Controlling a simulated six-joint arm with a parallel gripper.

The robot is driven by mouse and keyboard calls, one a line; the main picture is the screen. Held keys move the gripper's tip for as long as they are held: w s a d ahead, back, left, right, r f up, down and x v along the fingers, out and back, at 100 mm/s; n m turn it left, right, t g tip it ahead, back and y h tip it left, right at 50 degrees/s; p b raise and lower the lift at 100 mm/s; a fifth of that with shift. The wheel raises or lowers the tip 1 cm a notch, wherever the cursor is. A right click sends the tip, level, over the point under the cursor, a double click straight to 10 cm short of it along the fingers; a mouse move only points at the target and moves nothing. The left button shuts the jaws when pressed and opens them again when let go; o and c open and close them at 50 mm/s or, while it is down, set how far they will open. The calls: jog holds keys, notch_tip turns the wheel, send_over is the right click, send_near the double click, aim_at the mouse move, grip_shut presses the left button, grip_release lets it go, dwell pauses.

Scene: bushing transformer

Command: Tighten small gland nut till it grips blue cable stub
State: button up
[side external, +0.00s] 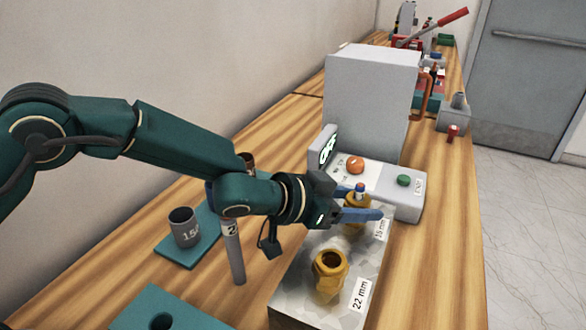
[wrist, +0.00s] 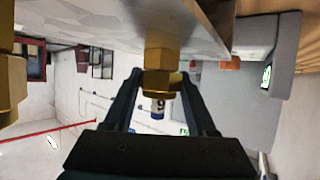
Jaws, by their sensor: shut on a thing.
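The small brass gland nut (wrist: 162,83) sits on its gland at the 16 mm place; in the side view the brass gland (side external: 352,228) shows partly behind my fingers. My gripper (wrist: 162,78) is shut on the small gland nut, one blue finger on each side. In the side view my gripper (side external: 362,208) reaches in level from the left. Whether the nut grips the stub cannot be seen.
A larger open brass gland (side external: 330,268) stands on the grey metal plate (side external: 300,272) by the 22 mm label. A grey control box (side external: 395,194) with orange and green knobs stands behind.

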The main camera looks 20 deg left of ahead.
aim_at(347, 203)
jog(key=o, duration=1.6)
jog(key=shift+c, duration=0.2)
jog(key=shift+v, duration=3.05)
jog(key=shift+d, duration=0.1)
jog(key=shift+s+d+r+n+t, duration=0.3)
jog(key=shift+s+d+r, duration=0.2)
jog(key=shift+s+d, duration=0.15)
jog(key=shift+s+d+r+n+y, duration=0.1)
jog(key=shift+s+r+n+y, duration=0.25)
jog(key=shift+s+n, duration=0.25)
jog(key=shift+s+a+n+t+y, duration=0.3)
jog(key=shift+s+t+y, duration=0.15)
jog(key=shift+t, duration=0.05)
jog(key=shift+s+a+n+y, duration=0.25)
jog(key=shift+a+n+y, duration=0.05)
jog(key=shift+a+y, duration=0.3)
jog(key=shift+x, duration=4.95)
